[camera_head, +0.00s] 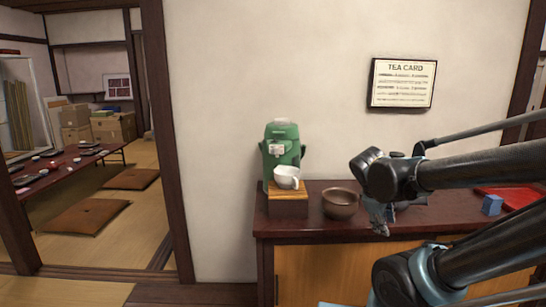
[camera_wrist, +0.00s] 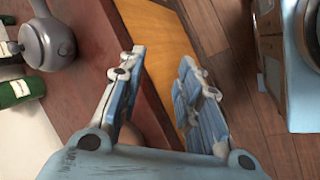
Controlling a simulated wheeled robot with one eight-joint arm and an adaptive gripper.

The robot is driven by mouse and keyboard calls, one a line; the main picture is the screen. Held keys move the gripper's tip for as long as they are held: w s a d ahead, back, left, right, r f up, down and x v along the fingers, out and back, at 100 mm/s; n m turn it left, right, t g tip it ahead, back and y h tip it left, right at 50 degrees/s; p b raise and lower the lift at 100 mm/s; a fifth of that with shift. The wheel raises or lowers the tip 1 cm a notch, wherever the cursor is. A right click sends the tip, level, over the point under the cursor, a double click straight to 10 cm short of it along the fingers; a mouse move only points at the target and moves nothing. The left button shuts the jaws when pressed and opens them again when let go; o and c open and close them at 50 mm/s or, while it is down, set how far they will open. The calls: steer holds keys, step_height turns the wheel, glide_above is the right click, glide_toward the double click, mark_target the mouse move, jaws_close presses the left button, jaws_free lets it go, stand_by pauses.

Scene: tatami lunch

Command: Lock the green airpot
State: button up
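The green airpot (camera_head: 281,150) stands upright at the left end of the counter against the wall. It has a pale top and a label on its front; its lock setting is too small to read. The airpot is not recognisable there.
A brown bowl (camera_head: 341,203) sits between the airpot and my gripper. The wrist view shows a grey teapot (camera_wrist: 44,44) and green bottle (camera_wrist: 15,92). A tea card (camera_head: 402,83) hangs above.

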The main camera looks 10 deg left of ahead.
steer(key=w+a+r+n+t+h, duration=0.1)
steer(key=w+a+r+n+t, duration=0.3)
steer(key=w+a+n, duration=0.3)
steer(key=n+t+y, duration=0.6)
steer(key=n+t, duration=0.4)
steer(key=n, duration=0.8)
glide_toward(273, 152)
steer(key=shift+w+a, duration=0.15)
steer(key=shift+w, duration=1.9)
steer(key=shift+w+a, duration=0.1)
steer(key=shift+w, duration=2)
steer(key=shift+c, duration=0.6)
